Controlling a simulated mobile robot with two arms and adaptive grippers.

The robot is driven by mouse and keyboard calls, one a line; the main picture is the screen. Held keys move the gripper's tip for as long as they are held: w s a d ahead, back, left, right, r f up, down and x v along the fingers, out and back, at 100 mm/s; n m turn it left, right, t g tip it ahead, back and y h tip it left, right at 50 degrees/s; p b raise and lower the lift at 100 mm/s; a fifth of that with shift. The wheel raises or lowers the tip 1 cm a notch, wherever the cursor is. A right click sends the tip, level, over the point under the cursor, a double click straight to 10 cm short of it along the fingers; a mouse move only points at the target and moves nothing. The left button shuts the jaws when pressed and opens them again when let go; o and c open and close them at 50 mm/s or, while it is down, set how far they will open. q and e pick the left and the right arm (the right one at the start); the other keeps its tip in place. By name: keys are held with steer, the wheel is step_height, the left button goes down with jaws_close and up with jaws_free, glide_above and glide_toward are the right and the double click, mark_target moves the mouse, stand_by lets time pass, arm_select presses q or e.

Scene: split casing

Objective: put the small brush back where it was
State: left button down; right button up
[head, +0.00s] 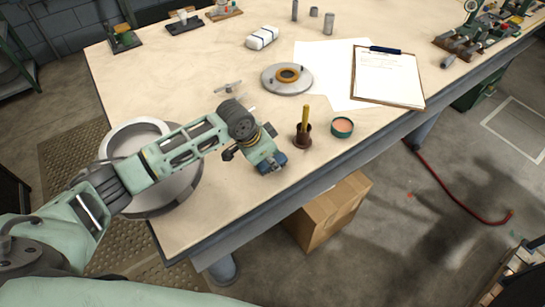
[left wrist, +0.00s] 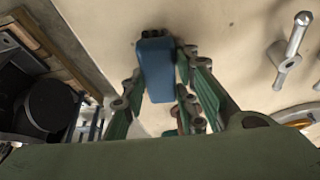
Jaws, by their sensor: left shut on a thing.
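My left gripper (head: 275,163) is over the front left part of the table, shut on a small blue block-like thing (left wrist: 155,70). In the left wrist view, this sits between the two green fingers and has small dark knobs at its far end. I cannot tell whether it is the brush, or whether it touches the table. A yellow handle (head: 306,116) stands upright in a brown cup (head: 302,136), right of the gripper. Its lower end is hidden, so I cannot tell if it is a brush. My right gripper is not in view.
A round green tin with orange contents (head: 342,126) stands right of the cup. A grey flange with a tan ring (head: 287,78) and a small metal T-shaped part (head: 228,87) lie behind. A large grey round casing (head: 180,195) is under my left arm. A clipboard (head: 388,78) lies right.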

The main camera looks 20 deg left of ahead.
mark_target(264, 164)
arm_select(q)
steer(key=c, duration=1.4)
jaws_free()
steer(key=shift+f, duration=0.25)
steer(key=v, duration=0.2)
steer(key=b+v, duration=0.1)
steer(key=v, duration=0.2)
steer(key=w+b+v, duration=0.1)
steer(key=v, duration=0.1)
steer(key=shift+s+d+r, duration=0.1)
steer(key=shift+d+r, duration=0.05)
steer(key=shift+r, duration=0.35)
steer(key=shift+s+r, duration=0.15)
steer(key=shift+r, duration=0.35)
